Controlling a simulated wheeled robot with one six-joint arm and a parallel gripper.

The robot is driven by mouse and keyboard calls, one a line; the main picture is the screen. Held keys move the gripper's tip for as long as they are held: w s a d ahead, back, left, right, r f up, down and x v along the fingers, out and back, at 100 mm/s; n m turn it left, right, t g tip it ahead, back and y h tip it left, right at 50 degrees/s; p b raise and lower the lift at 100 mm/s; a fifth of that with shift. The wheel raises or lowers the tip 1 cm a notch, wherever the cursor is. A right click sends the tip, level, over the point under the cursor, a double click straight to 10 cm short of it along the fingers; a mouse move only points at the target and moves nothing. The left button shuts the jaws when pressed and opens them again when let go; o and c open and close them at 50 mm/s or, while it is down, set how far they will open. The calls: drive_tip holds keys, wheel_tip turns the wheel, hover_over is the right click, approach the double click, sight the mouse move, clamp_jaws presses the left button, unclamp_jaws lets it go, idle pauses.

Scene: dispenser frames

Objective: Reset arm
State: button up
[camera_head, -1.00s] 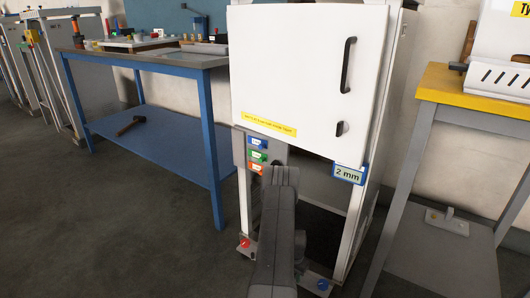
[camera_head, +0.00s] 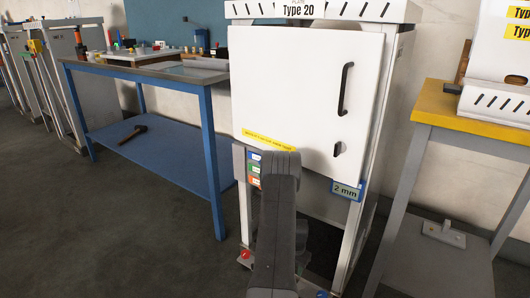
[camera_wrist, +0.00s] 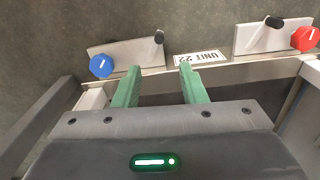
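My gripper (camera_wrist: 160,69) has two green fingers standing apart in the wrist view, with nothing between them. Beyond the fingertips is a plate edge with an upside-down "UNIT 22" label (camera_wrist: 201,57). A blue knob (camera_wrist: 101,66) is at its left and a red knob (camera_wrist: 305,39) at its right. In the head view my grey arm rises in front of a white cabinet (camera_head: 300,90) marked "Type 20". The gripper's fingers are hidden there. The red knob (camera_head: 245,254) and blue knob (camera_head: 321,294) show low beside the arm.
The cabinet door is shut, with a black handle (camera_head: 344,90). A "2 mm" sign (camera_head: 346,190) is at its lower right. A blue workbench (camera_head: 208,140) stands left, with a hammer (camera_head: 132,135) on its shelf. A yellow-topped table (camera_head: 470,110) stands right. Floor at the left is clear.

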wheel_tip(320, 180, down, 13)
drive_tip(key=b, duration=0.5)
drive_tip(key=shift+s+b, duration=0.1)
drive_tip(key=shift+b, duration=0.2)
drive_tip(key=shift+s+d+r+n, duration=0.15)
drive_tip(key=shift+s+r+n, duration=0.2)
drive_tip(key=shift+n, duration=0.35)
drive_tip(key=shift+s+d+n, duration=0.15)
drive_tip(key=shift+n, duration=0.4)
drive_tip(key=shift+s+d+n, duration=0.15)
drive_tip(key=shift+n, duration=0.4)
drive_tip(key=shift+p, duration=0.3)
